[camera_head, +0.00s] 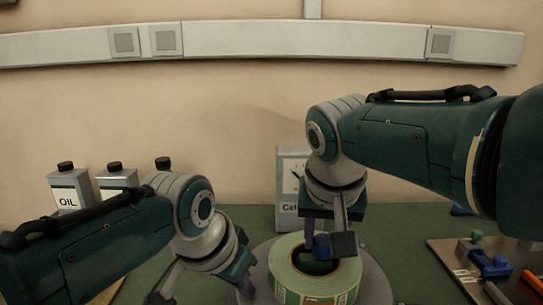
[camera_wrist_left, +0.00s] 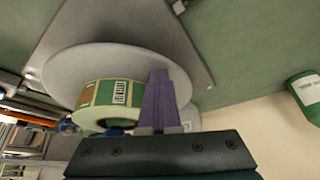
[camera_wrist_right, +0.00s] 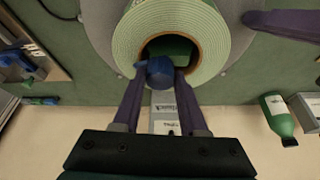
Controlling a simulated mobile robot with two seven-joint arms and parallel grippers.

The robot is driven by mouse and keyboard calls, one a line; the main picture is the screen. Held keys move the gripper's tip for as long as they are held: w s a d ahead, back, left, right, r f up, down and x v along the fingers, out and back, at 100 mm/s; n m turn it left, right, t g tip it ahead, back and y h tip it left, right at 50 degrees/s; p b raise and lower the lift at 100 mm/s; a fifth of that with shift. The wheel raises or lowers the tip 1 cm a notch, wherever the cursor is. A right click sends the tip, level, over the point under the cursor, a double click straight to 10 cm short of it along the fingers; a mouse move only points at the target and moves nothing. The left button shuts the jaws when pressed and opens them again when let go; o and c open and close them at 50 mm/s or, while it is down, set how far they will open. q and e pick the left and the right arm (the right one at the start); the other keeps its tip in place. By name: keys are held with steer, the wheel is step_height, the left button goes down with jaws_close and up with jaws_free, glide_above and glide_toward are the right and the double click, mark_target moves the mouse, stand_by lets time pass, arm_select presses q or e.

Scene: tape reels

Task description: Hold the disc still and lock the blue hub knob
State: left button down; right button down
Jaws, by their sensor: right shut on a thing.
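The grey disc (camera_head: 376,287) lies under a green label roll (camera_head: 340,278) with a round core. My left gripper (camera_head: 246,290) is at the disc's left side, low down. In the left wrist view its purple fingers (camera_wrist_left: 160,98) are together in front of the disc's rim; whether they touch the disc is unclear.
A board (camera_head: 450,272) with blue and green clamp parts lies at the right. A green bottle (camera_wrist_right: 278,115) shows in the right wrist view.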

arm_select(q)
steer(key=shift+s+a+f, duration=0.1)
steer(key=shift+s+f, duration=0.2)
steer(key=shift+f, duration=0.05)
arm_select(e)
steer(key=c, duration=0.7)
jaws_free()
steer(key=n+y, duration=0.1)
steer(key=n, duration=0.2)
steer(key=shift+n+y, duration=0.3)
steer(key=shift+n, duration=0.1)
steer(key=n+y, duration=0.1)
steer(key=n, duration=0.2)
steer(key=shift+c, duration=0.3)
jaws_close()
steer(key=shift+a, duration=0.1)
